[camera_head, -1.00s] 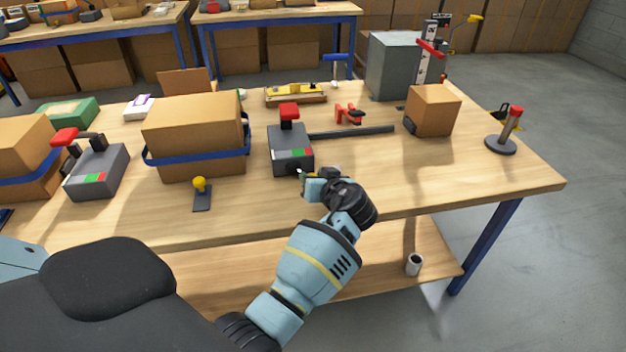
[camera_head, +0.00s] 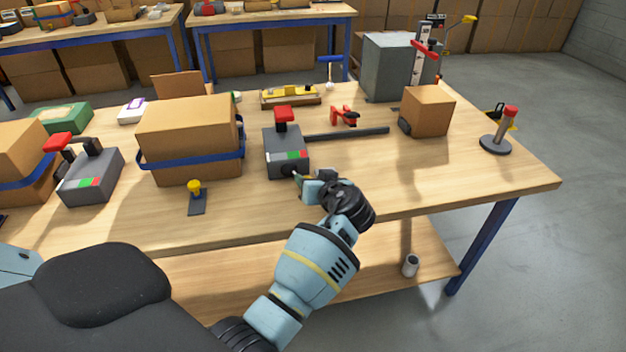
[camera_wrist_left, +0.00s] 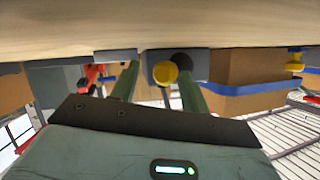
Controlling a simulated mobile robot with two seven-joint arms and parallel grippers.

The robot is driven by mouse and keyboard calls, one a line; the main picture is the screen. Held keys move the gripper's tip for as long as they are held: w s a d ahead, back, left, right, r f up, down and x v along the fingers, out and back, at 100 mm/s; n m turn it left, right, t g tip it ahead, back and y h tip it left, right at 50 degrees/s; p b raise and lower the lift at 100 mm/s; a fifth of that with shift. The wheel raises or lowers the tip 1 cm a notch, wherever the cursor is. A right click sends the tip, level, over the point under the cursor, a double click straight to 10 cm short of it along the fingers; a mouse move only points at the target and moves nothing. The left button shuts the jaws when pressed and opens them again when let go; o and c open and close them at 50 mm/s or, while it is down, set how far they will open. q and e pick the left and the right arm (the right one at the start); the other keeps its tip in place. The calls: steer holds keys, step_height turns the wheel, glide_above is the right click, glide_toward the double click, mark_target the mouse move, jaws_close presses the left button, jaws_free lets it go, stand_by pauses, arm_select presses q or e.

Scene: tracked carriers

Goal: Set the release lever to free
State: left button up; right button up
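A grey box (camera_head: 286,150) with a red handle (camera_head: 284,116) on top and a green and red label stands mid-table. A dark round part (camera_head: 288,171) shows on its near face. My left gripper (camera_head: 300,180) is just in front of that face. In the left wrist view, which is upside down, a yellow round knob (camera_wrist_left: 165,73) beside the dark round part lies between the two spread fingers. I take this knob for the release lever's end; its arm is hidden. My left gripper is open, with the knob nearer one finger. My right gripper is not in view.
A similar grey box (camera_head: 92,180) stands at left. A carton (camera_head: 190,130) with a blue strap and a yellow knob on a plate (camera_head: 196,207) are left of the gripper. A dark bar (camera_head: 348,133) and a small carton (camera_head: 428,112) lie right. The near right tabletop is clear.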

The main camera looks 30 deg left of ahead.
arm_select(q)
steer(key=v, duration=0.7)
steer(key=shift+d+f, duration=0.1)
steer(key=shift+s+d+r, duration=0.15)
steer(key=shift+d+r, duration=0.05)
steer(key=shift+d, duration=0.05)
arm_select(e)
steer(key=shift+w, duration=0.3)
